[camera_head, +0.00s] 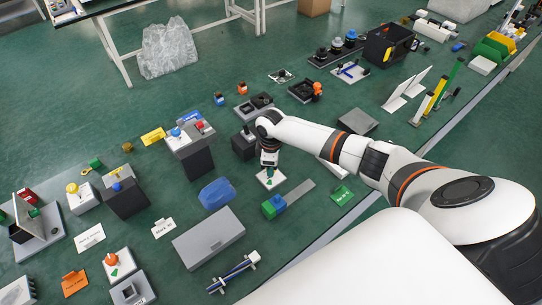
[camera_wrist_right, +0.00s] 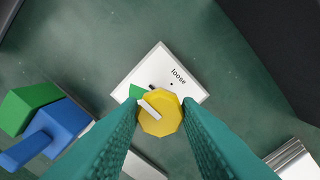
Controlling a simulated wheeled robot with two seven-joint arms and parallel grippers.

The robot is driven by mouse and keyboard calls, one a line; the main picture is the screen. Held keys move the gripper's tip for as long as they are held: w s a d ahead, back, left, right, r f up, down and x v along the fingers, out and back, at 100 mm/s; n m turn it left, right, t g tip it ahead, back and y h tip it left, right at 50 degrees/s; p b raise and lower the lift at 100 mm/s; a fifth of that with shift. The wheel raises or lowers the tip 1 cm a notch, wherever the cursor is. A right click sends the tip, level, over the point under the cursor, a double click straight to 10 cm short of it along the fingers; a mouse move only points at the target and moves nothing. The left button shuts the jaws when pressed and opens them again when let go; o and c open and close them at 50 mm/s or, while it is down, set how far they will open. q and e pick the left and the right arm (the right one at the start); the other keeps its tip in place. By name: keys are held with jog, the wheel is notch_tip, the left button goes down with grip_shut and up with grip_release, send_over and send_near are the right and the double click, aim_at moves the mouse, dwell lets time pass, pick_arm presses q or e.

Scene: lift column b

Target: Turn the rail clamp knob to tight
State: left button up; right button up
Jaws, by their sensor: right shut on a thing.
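The rail clamp knob is a yellow faceted knob (camera_wrist_right: 165,122) with a white pointer mark, over a white square plate (camera_wrist_right: 157,62). The plate bears the word "loose" and a green patch at its left edge. The pointer is directed up and left in the wrist view, towards the green patch, not at the word. My right gripper (camera_wrist_right: 162,110) is shut on the knob, one green finger on each side. In the head view my right gripper (camera_head: 269,169) points down over the plate (camera_head: 277,182), and hides the knob. My left gripper is not in view.
A green and blue block (camera_head: 273,206) with a grey bar stands close to the plate, below it in the head view. A dark box (camera_head: 244,145) stands just behind left. A blue lump (camera_head: 217,193) and a grey case (camera_head: 209,238) lie to the left.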

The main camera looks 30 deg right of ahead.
jog(key=n, duration=0.3)
jog(key=shift+n, duration=2.3)
jog(key=o, duration=1)
jog(key=shift+c, duration=0.2)
notch_tip(320, 180, up, 12)
jog(key=b, duration=0.2)
jog(key=shift+s+f, duration=0.1)
